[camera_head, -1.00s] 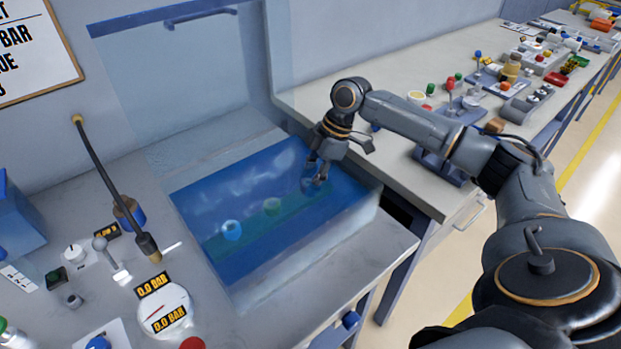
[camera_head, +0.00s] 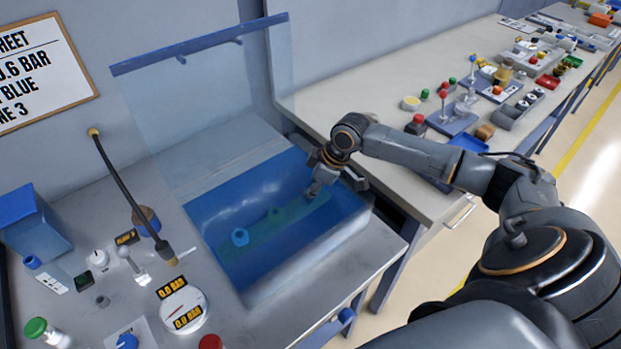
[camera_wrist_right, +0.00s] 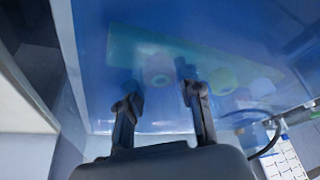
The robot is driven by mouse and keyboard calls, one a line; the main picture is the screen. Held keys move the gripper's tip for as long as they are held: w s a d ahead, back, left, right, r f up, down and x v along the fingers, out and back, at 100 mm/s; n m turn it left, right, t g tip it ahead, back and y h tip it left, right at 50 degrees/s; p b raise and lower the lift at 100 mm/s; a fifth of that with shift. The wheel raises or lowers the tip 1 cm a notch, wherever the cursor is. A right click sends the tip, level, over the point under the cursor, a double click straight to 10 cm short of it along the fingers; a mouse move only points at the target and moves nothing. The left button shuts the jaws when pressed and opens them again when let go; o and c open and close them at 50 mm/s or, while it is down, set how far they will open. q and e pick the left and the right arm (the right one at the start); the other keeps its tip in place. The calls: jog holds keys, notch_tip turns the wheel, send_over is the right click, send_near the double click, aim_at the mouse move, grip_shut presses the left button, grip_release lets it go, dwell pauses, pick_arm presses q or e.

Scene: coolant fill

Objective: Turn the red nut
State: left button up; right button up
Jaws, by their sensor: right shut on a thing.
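The blue-tinted tank (camera_head: 375,213) holds a submerged green bar (camera_head: 262,228) with nuts on it. A pale blue nut (camera_head: 240,237) and a green nut (camera_head: 275,212) show in the head view. My right gripper (camera_head: 314,190) reaches into the tank at the bar's far right end and hides the nut there. In the right wrist view its two fingers (camera_wrist_right: 160,88) stand either side of a dull, reddish round nut (camera_wrist_right: 158,78), its colour muted by the liquid. The green nut (camera_wrist_right: 222,80) is just right of the fingers. My left gripper is out of view.
A clear raised guard (camera_head: 205,100) with a blue top edge stands behind the tank. A hose wand (camera_head: 130,200), a pressure gauge (camera_head: 183,310) and knobs are on the left panel. A bench (camera_head: 390,95) with several small parts extends right.

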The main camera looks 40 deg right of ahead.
jog(key=shift+m+h+p, duration=0.4)
jog(key=shift+m+p, duration=0.7)
jog(key=shift+p, duration=0.1)
jog(key=shift+t, duration=0.3)
jog(key=o, duration=1.2)
jog(key=shift+c, duration=0.2)
jog(key=v, duration=1.2)
jog(key=shift+f, duration=0.1)
